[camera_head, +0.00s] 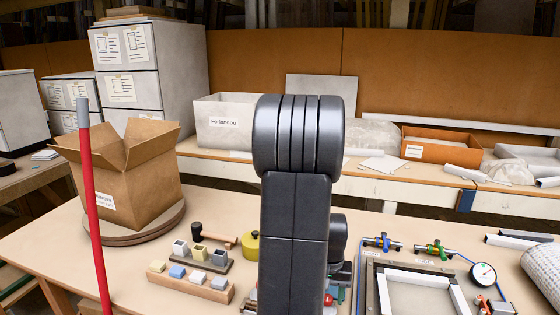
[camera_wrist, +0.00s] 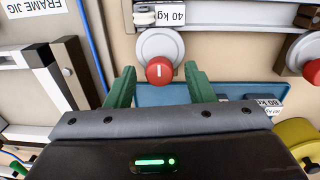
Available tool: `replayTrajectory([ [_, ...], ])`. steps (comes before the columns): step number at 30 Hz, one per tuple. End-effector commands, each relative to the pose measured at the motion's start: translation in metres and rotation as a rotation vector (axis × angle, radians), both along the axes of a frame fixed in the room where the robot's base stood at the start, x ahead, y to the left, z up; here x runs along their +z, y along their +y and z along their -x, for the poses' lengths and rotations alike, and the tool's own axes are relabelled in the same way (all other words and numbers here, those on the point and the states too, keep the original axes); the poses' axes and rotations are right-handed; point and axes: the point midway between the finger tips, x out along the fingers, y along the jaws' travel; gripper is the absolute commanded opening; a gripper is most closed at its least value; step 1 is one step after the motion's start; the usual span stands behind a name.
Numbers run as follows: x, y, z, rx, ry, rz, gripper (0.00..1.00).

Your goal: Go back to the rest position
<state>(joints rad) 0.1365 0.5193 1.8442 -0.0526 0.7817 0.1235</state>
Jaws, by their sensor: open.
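My gripper (camera_wrist: 159,69) shows in the wrist view with its two green fingers spread apart and nothing held between them. A red knob with a white mark (camera_wrist: 160,71) on a pale round disc (camera_wrist: 172,46) appears between the fingertips, with a gap on each side. How far the fingertips are from it in depth I cannot tell. In the head view my dark arm stands upright in the middle and hides my gripper and most of what lies behind it. A small red part (camera_head: 328,299) shows just right of the arm.
An open cardboard box (camera_head: 125,175) stands on a round turntable (camera_head: 130,236) at left, behind a red pole (camera_head: 95,215). A wooden block rack (camera_head: 190,284), a yellow round object (camera_head: 250,246) and a frame jig (camera_head: 375,275) flank my arm. A second red knob (camera_wrist: 312,72) is at right.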

Motion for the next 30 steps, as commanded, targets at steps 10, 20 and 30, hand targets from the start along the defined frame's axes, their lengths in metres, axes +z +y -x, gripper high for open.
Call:
replayTrajectory([
  [10,0.0001,-0.0004,-0.0002,-0.282,0.001,0.0,0.49],
  [20,0.0,-0.0006,-0.0004,-0.486,0.001,0.0,0.49],
  [30,0.0,-0.0006,-0.0004,-0.527,0.0,0.0,0.49],
])
